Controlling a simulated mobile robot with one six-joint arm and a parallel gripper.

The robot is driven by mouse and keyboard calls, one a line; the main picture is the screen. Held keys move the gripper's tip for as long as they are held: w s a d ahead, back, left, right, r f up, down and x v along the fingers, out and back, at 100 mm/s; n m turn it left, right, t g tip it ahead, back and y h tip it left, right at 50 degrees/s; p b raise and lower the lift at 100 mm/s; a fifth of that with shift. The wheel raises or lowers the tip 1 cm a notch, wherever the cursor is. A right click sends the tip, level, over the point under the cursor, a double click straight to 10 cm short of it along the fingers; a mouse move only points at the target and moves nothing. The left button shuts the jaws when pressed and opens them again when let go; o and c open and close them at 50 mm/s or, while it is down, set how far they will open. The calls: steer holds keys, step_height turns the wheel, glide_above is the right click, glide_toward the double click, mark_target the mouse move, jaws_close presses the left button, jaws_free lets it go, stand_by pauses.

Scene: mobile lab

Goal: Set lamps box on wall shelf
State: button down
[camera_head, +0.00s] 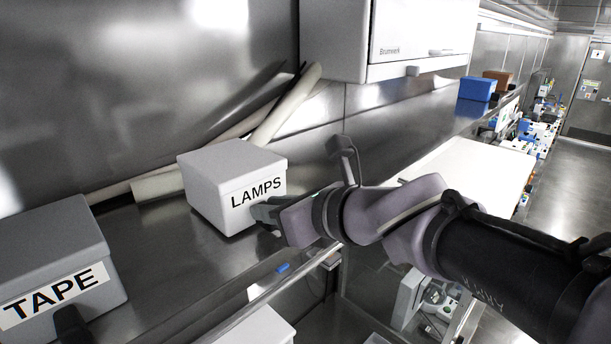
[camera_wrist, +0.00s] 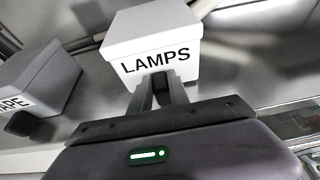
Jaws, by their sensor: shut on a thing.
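The lamps box (camera_head: 228,172) is a light grey lidded box with a LAMPS label on its front. It is at or just above the metal wall shelf (camera_head: 185,265); I cannot tell whether its base touches. My gripper (camera_head: 268,212) is shut on a dark handle on the box's front, below the label. In the wrist view the lamps box (camera_wrist: 150,35) is upright ahead of my gripper (camera_wrist: 160,85), whose fingers close on that handle. The box's back and underside are hidden.
A grey TAPE box (camera_head: 50,255) stands on the shelf at the left. Pale pipes (camera_head: 285,105) lean along the wall behind. A white wall cabinet (camera_head: 335,40) hangs at upper right. A small blue object (camera_head: 282,267) lies near the shelf's front edge.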

steer(key=shift+w+a+f, duration=0.25)
steer(key=shift+w+a, duration=0.1)
steer(key=shift+w, duration=0.05)
steer(key=shift+s+d+f, duration=0.1)
steer(key=c, duration=1.3)
jaws_free()
steer(key=shift+s+d, duration=0.15)
steer(key=shift+o, duration=0.2)
